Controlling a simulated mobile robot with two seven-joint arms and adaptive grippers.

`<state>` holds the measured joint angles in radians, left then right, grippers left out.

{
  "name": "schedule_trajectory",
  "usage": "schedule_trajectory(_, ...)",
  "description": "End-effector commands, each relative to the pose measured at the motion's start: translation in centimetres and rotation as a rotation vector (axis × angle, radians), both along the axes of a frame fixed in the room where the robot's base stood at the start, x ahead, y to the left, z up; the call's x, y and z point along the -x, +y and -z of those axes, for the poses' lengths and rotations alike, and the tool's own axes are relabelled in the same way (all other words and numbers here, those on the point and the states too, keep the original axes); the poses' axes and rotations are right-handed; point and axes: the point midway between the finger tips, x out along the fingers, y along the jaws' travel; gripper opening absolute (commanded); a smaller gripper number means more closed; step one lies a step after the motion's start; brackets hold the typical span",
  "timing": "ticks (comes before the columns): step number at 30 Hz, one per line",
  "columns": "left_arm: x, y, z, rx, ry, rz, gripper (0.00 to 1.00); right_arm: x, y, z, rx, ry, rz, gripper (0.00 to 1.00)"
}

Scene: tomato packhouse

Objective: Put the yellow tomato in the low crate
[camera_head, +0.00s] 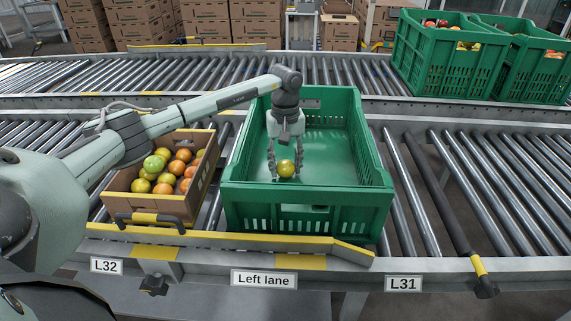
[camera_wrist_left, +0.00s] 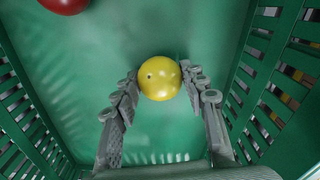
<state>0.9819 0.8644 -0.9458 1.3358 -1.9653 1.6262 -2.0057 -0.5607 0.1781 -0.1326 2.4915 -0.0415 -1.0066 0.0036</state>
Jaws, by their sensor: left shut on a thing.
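The yellow tomato (camera_head: 286,168) is between the fingers of my left gripper (camera_head: 285,165), which is shut on it and points down inside the green crate (camera_head: 307,192). The left wrist view also shows the yellow tomato (camera_wrist_left: 159,78) between the fingertips (camera_wrist_left: 160,88), with the crate floor (camera_wrist_left: 150,135) beneath. I cannot tell whether the tomato touches the floor. A red tomato (camera_wrist_left: 64,4) is partly in view on the crate floor, at the top left of the wrist view. My right gripper is not in view.
A cardboard box (camera_head: 118,204) of mixed tomatoes stands left of the green crate, under my left arm. Two filled green crates (camera_head: 437,71) stand on the back conveyor at right. A yellow-black rail (camera_head: 220,239) runs in front. The rollers to the right (camera_head: 480,180) are clear.

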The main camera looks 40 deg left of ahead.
Motion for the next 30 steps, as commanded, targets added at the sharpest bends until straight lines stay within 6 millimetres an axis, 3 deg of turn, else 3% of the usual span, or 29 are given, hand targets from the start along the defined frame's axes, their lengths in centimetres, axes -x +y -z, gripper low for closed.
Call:
schedule_trajectory(9, 0.00, 0.03, 0.52, 0.000, 0.000, 0.000, 0.29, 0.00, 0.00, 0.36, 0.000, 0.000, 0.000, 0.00)
schedule_trajectory(10, 0.00, 0.03, 0.51, 0.000, 0.000, 0.000, 0.44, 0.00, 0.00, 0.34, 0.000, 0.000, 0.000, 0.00)
schedule_trajectory(16, -0.01, 0.02, 0.47, 0.000, 0.000, 0.000, 0.67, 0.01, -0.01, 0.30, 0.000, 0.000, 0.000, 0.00)
schedule_trajectory(22, 0.00, 0.01, 0.48, 0.000, 0.000, 0.000, 0.67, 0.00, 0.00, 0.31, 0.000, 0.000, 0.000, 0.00)
schedule_trajectory(25, 0.01, 0.01, 0.50, 0.000, 0.000, 0.000, 0.54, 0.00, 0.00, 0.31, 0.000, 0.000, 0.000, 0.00)
schedule_trajectory(30, 0.01, 0.01, 0.50, 0.000, 0.000, 0.000, 0.53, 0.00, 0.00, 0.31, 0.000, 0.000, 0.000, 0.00)
